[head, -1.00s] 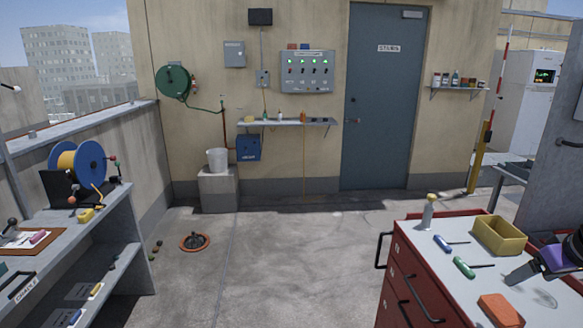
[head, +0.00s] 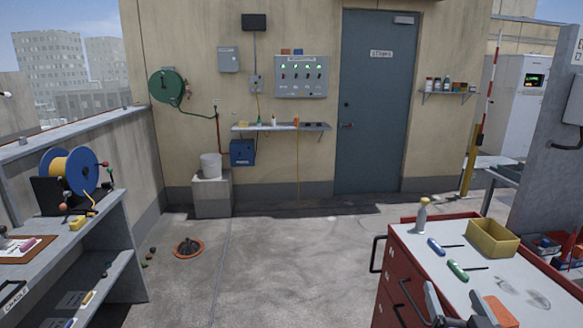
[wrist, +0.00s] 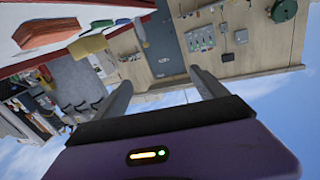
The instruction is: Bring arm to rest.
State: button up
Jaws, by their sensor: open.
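My gripper (head: 453,291) is at the lower right of the head view, low over the front part of the red tool cart's top. Two grey fingers reach up from the bottom edge, apart, with nothing between them. In the wrist view my gripper (wrist: 160,85) also shows open and empty, and the scene there is tilted and partly upside down. Whether the fingers touch anything cannot be told.
The red cart (head: 397,282) carries a yellow bin (head: 493,240), a blue screwdriver (head: 436,246), a green screwdriver (head: 458,270) and a bottle (head: 422,215). A grey shelf unit (head: 105,232) with a cable reel (head: 88,172) stands left. The floor between is open.

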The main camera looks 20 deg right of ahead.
jog(key=s+a+f+n+y, duration=0.3)
jog(key=s+a+y, duration=0.1)
jog(key=s+a, duration=1)
jog(key=s+a+f+n+y, duration=0.3)
jog(key=s+a+n+y, duration=0.1)
jog(key=s+a, duration=1)
jog(key=s, duration=0.3)
jog(key=shift+g+y, duration=0.3)
jog(key=shift+g, duration=0.1)
jog(key=shift+f, duration=0.1)
